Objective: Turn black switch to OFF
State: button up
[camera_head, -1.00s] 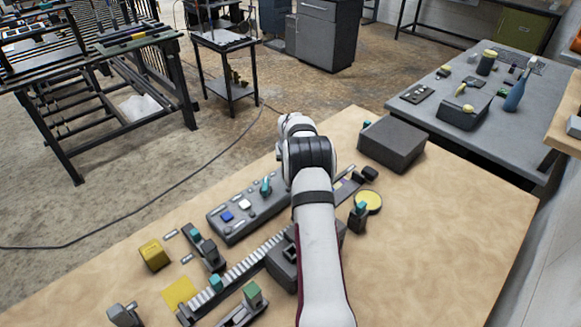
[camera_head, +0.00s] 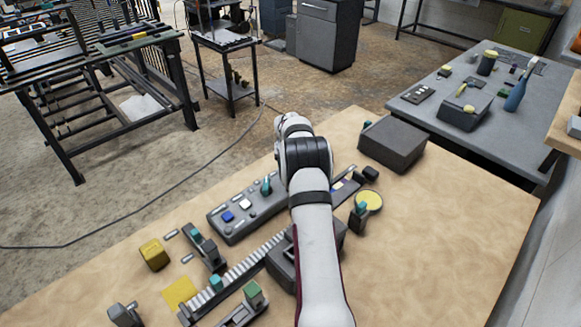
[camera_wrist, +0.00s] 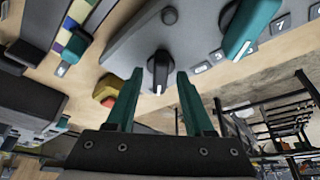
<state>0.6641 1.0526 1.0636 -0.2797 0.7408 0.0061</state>
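The black switch (camera_wrist: 158,66) is a round dark knob with a white pointer mark, on a grey panel (camera_wrist: 188,42) in the wrist view. My gripper (camera_wrist: 160,76) has two teal fingers spread apart, one on each side of the knob. A gap shows between each finger and the knob, so it appears open and not clamped. The grey panel (camera_head: 222,232) also shows in the head view, where my arm hides the black switch and the gripper. I cannot read any OFF label.
A teal switch (camera_wrist: 250,28) with numbered labels sits right of the knob, and a small dark knob (camera_wrist: 169,15) is above it. A red and yellow button (camera_wrist: 107,90) is at left. A dark grey box (camera_head: 393,145) stands at the table's far side.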

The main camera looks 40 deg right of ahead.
jog(key=v, duration=1.5)
jog(key=shift+r, duration=0.4)
jog(key=s+a+r+n+y, duration=0.15)
jog(key=s+a, duration=0.25)
jog(key=a, duration=0.5)
jog(key=s+a+r+g+y, duration=0.15)
jog(key=s+a, duration=0.25)
jog(key=a, duration=0.4)
jog(key=s+a+r+n, duration=0.1)
jog(key=s+a+r, duration=0.25)
jog(key=a, duration=0.55)
jog(key=s+a+f+g+y, duration=0.1)
jog(key=s+a+f, duration=0.1)
jog(key=s+a, duration=0.4)
jog(key=s+a+f+n+g+y, duration=0.1)
jog(key=s+a, duration=0.5)
jog(key=s, duration=0.7)
jog(key=shift+s+f, duration=0.2)
jog(key=shift+f, duration=0.7)
